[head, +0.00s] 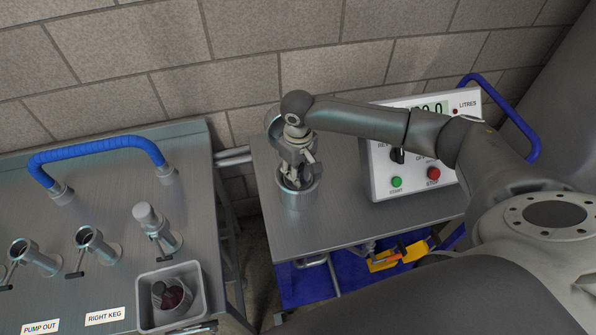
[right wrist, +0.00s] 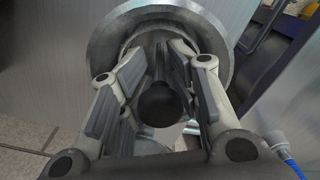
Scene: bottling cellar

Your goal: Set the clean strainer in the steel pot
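The steel pot (head: 299,193) stands on the steel table by the wall. My right gripper (head: 294,180) points down into its mouth. In the right wrist view the pot's wide rim (right wrist: 106,42) curves around the far ends of the fingers. The fingers of my right gripper (right wrist: 160,75) stand apart, and a dark round shape (right wrist: 160,104) shows between them. I cannot tell whether it is part of a strainer or the pot's dark inside. No clean strainer can be made out clearly; the fingers cover much of the pot's mouth. My left gripper is out of view.
A grey bin (head: 201,301) on the left bench holds a small cup-like piece with dark red matter (head: 174,294). A control box (head: 384,178) stands right of the pot, under my right arm.

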